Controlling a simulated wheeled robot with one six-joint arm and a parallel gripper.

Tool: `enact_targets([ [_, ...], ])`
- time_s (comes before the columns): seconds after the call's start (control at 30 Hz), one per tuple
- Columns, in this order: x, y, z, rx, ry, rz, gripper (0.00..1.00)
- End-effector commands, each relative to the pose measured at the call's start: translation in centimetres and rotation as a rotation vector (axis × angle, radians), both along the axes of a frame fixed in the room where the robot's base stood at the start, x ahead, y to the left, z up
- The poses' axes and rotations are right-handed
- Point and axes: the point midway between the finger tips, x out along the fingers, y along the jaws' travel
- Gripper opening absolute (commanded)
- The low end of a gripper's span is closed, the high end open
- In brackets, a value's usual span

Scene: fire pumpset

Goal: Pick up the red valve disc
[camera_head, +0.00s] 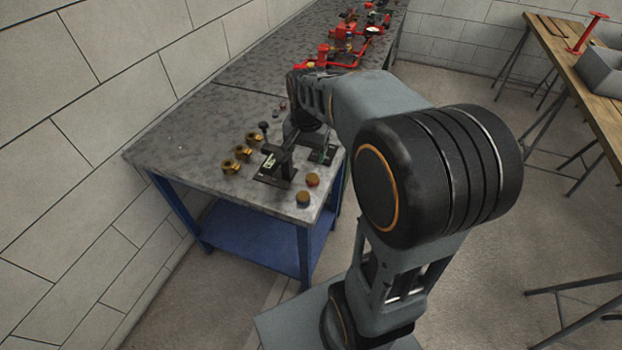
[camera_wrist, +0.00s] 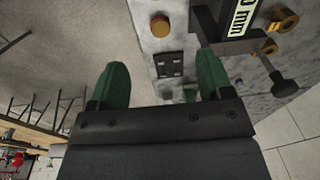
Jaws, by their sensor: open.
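A small disc with a reddish top (camera_head: 312,180) lies on the grey worktop near its right front corner. A yellow-brown disc (camera_head: 303,199) lies just in front of it. In the wrist view one disc with an orange-red top and brassy side (camera_wrist: 160,25) shows beyond the fingertips; it looks like the reddish one. My gripper (camera_wrist: 162,62) has its two green fingers apart, with no disc between them. In the head view my gripper (camera_head: 322,154) is low over the worktop behind the discs, partly hidden by my arm.
A dark gauge stand (camera_head: 275,168) with a "mm" label stands left of the discs. Several brass fittings (camera_head: 238,153) lie farther left. Red pipework (camera_head: 345,45) is at the far end of the bench. A wooden table (camera_head: 570,60) stands at the right.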

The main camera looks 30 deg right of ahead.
Motion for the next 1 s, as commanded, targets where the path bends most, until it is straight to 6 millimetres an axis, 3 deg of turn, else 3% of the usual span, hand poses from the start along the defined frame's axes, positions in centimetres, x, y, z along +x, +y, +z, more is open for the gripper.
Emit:
enact_targets([
  [0.1,2.4,-1.6,-1.1,0.017,0.05,-0.157,0.73],
  [0.3,4.1,-3.0,-3.1,0.028,0.09,-0.296,0.73],
  [0.7,4.3,-3.2,-9.6,0.029,0.095,-0.315,0.73],
  [1.0,4.3,-3.2,-11.4,0.029,0.095,-0.314,0.73],
])
